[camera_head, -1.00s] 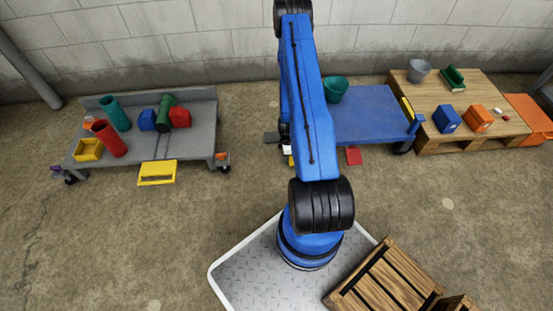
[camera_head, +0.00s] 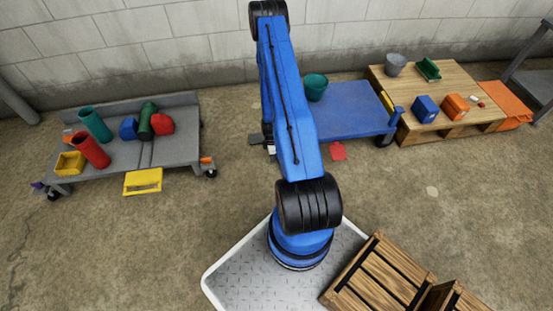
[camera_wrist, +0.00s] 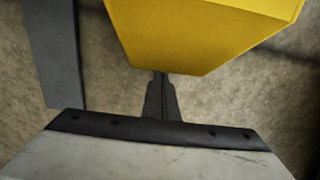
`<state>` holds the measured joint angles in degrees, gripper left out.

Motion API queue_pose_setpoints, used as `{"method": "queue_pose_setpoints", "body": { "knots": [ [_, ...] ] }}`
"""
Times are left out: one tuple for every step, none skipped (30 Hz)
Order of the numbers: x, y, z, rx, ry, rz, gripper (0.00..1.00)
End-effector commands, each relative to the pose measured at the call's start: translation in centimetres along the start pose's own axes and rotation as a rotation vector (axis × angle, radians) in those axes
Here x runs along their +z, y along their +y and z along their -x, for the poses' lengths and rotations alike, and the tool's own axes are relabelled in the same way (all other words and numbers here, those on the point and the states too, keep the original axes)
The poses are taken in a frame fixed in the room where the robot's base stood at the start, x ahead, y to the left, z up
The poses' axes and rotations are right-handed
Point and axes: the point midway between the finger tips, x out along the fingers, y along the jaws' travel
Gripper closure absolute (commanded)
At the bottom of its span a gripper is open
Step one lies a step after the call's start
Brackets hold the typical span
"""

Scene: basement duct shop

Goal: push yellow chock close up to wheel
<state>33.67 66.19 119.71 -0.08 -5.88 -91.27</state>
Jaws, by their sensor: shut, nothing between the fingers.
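The yellow chock (camera_wrist: 200,35) fills the top of the wrist view, cut off by the picture's upper edge. My gripper (camera_wrist: 160,78) is shut and empty, and its narrow fingertips meet the chock's near lower edge in the picture. I cannot tell whether they touch it. In the head view my blue arm reaches to the left end of the blue cart (camera_head: 345,112) and hides the chock. The cart's near left wheel is hidden there too. No wheel can be made out in the wrist view.
A grey strip (camera_wrist: 55,55) stands left of the chock. A red piece (camera_head: 338,150) lies on the floor by the blue cart. A grey cart (camera_head: 180,148) with several objects stands left, a wooden pallet table (camera_head: 440,75) right. Wooden crates (camera_head: 380,275) are close by my base.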

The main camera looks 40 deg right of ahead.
Motion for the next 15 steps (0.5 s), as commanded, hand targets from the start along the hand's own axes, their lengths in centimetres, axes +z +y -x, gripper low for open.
{"method": "queue_pose_setpoints", "body": {
  "knots": [
    [-1.0, 0.4, 0.0, 0.002, 0.000, 0.005, 1.00],
    [-1.6, 0.6, 0.0, 0.002, 0.000, 0.004, 1.00],
    [-1.5, 0.7, 0.7, 0.003, 0.000, 0.000, 1.00],
    [-1.4, 0.7, 1.3, 0.003, 0.000, -0.001, 1.00],
    [-1.4, 0.6, 1.8, 0.002, 0.000, -0.001, 1.00],
    [-1.4, 0.7, 2.4, 0.003, 0.000, -0.001, 1.00],
    [-1.4, 0.7, 2.9, 0.003, 0.000, -0.001, 1.00],
    [-1.4, 0.7, 3.3, 0.003, 0.000, -0.001, 1.00],
    [-1.4, 0.7, 3.9, 0.003, 0.000, -0.001, 1.00],
    [-1.4, 0.7, 4.4, 0.003, 0.000, -0.001, 1.00],
    [-1.4, 0.6, 4.9, 0.002, 0.000, -0.001, 1.00],
    [-1.4, 0.6, 5.5, 0.002, 0.000, -0.001, 1.00],
    [-1.4, 0.7, 6.0, 0.003, 0.000, -0.001, 1.00],
    [-1.4, 0.7, 6.4, 0.003, 0.000, -0.001, 1.00],
    [-1.4, 0.6, 6.9, 0.003, 0.000, -0.001, 1.00]
  ]
}}
